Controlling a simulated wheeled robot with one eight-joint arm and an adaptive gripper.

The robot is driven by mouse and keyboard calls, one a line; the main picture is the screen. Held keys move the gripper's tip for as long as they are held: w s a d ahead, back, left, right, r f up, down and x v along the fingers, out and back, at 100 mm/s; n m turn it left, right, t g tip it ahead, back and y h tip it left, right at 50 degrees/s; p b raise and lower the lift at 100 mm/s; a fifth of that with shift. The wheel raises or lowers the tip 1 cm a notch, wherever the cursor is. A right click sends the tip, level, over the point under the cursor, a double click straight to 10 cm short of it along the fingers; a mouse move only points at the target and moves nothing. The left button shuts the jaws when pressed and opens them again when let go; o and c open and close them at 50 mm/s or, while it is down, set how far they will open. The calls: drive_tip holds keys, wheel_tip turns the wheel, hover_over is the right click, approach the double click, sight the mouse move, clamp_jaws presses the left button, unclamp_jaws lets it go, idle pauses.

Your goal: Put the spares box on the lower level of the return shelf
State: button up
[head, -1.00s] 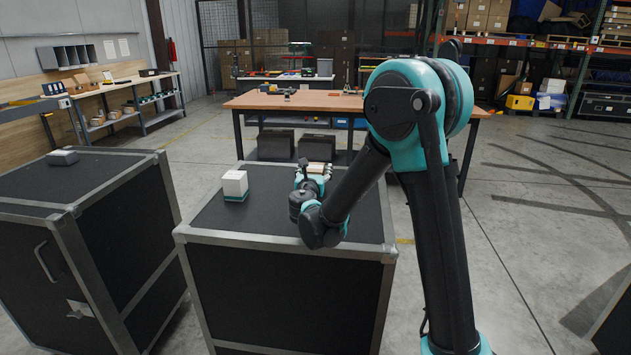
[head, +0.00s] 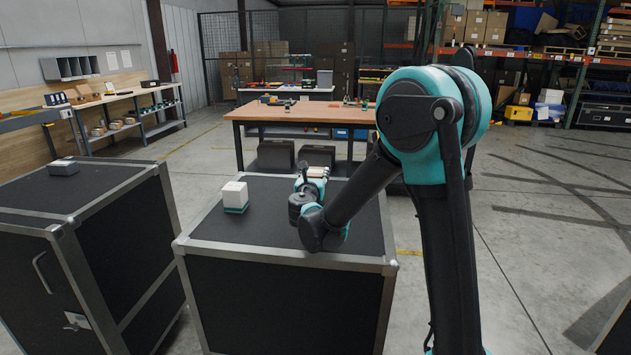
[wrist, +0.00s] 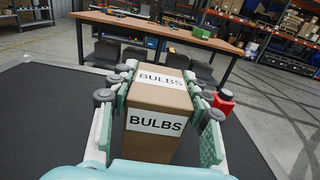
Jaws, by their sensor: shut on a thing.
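My gripper (wrist: 160,115) is shut on a brown cardboard box (wrist: 158,95) with white labels reading BULBS. The fingers lie along its left and right sides. In the head view my gripper (head: 312,182) is low over the black case top, and the box (head: 318,171) shows as a small tan patch beyond it. I cannot tell whether the box touches the case. No label reading spares is legible in either view. I cannot pick out the return shelf for certain.
A black metal-edged case (head: 262,215) stands under my gripper. A white box with a teal base (head: 234,195) stands on it, left of my gripper. A red item (wrist: 224,100) is just right of the fingers. Another case (head: 85,195) carries a grey box (head: 62,168). A wooden-topped table (head: 290,112) stands behind.

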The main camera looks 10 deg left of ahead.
wheel_tip(320, 180, up, 18)
drive_tip(key=shift+f, duration=0.25)
